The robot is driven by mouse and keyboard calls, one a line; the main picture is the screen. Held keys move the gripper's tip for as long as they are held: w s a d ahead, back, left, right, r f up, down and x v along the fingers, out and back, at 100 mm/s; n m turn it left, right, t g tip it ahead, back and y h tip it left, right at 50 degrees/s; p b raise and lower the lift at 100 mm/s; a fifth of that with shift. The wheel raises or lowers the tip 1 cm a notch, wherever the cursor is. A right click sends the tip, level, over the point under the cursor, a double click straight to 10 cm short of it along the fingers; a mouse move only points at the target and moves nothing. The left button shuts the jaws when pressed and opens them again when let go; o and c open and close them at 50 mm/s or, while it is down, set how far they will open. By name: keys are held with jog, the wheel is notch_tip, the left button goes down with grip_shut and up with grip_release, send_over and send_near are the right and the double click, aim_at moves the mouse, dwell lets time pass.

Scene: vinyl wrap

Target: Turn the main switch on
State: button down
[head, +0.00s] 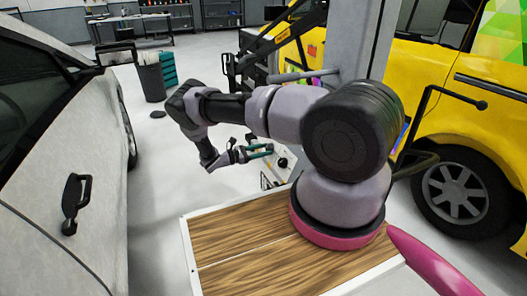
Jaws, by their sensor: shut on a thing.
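My gripper (263,151) is small in the head view, at the end of my arm near the middle of the picture. Its green-edged fingers point right, close to a pale panel (284,175) low behind my arm. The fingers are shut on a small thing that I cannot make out. A small dark round knob (282,162) shows on the panel, just below and right of the fingertips. I cannot tell whether this knob is the main switch, or whether the fingers touch it.
A white car (60,130) stands close on the left, and a yellow vehicle (450,75) on the right. A grey post (358,40) rises behind my arm. A dark bin (151,80) stands further back. Pale floor lies open between the car and my arm.

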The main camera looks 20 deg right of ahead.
jog(key=shift+w+d+r+m+g+y, duration=0.15)
jog(key=shift+m+g+y, duration=0.7)
jog(key=shift+m, duration=2.3)
jog(key=shift+w+r+m+g+y, duration=0.3)
jog(key=shift+m+g+y, duration=0.5)
jog(key=shift+m, duration=2.3)
jog(key=shift+w+d+r+m+g+y, duration=0.15)
jog(key=shift+m+g+y, duration=0.65)
jog(key=shift+m, duration=2.35)
jog(key=shift+a, duration=0.1)
jog(key=shift+c, duration=1.6)
grip_release()
jog(key=shift+r, duration=0.1)
jog(key=v, duration=1)
jog(key=shift+a+r, duration=0.2)
jog(key=shift+a, duration=0.15)
jog(key=shift+w+r, duration=0.1)
jog(key=shift+w, duration=0.05)
